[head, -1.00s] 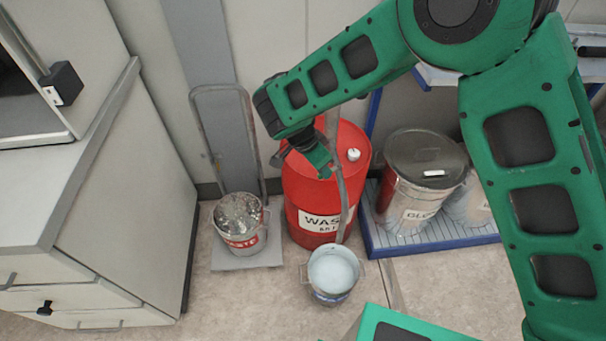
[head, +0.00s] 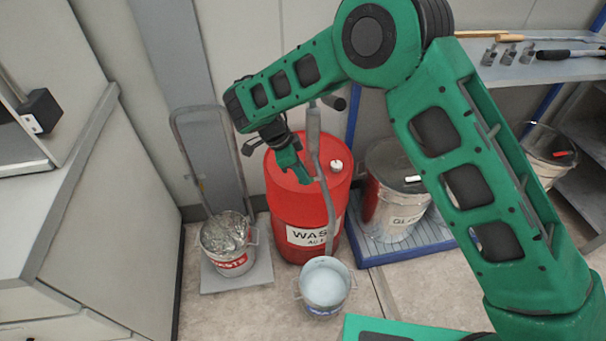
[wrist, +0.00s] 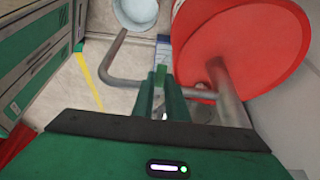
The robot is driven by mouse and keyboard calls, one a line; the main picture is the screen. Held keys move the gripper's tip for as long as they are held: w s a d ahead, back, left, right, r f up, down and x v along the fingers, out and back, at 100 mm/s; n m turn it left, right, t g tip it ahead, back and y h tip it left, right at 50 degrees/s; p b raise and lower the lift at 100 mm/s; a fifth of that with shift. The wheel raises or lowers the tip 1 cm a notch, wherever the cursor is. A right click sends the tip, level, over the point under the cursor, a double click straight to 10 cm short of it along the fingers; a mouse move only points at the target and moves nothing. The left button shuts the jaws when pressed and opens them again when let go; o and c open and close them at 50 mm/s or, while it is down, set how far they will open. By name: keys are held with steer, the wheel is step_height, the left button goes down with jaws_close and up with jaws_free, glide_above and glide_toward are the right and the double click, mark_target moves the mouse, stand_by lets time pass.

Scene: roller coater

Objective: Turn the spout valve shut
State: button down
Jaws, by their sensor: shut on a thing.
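The red waste drum (head: 297,212) has a grey pump pipe (head: 313,130) standing on its top. The bent spout (head: 328,210) runs from it down over a pail (head: 324,287) of pale liquid. In the wrist view the spout (wrist: 125,82) passes behind my fingers. My gripper (head: 305,176) is at the spout just above the drum top. Its fingers (wrist: 163,92) are closed together around a small bright green piece (wrist: 161,75), which looks like the spout valve's handle. The valve body is mostly hidden by the fingers, so its angle cannot be told.
A waste bucket (head: 226,240) stands on a hand truck (head: 200,150) to the left. Lidded bins (head: 390,205) stand on a blue-edged pallet (head: 385,250) to the right. A cabinet (head: 120,220) fills the left side. The floor right of the pail is open.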

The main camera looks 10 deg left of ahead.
steer(key=shift+a, duration=0.2)
steer(key=c, duration=1.7)
jaws_free()
steer(key=shift+d, duration=0.1)
steer(key=shift+c, duration=0.2)
steer(key=v, duration=1)
steer(key=shift+r, duration=0.35)
steer(key=shift+a, duration=0.2)
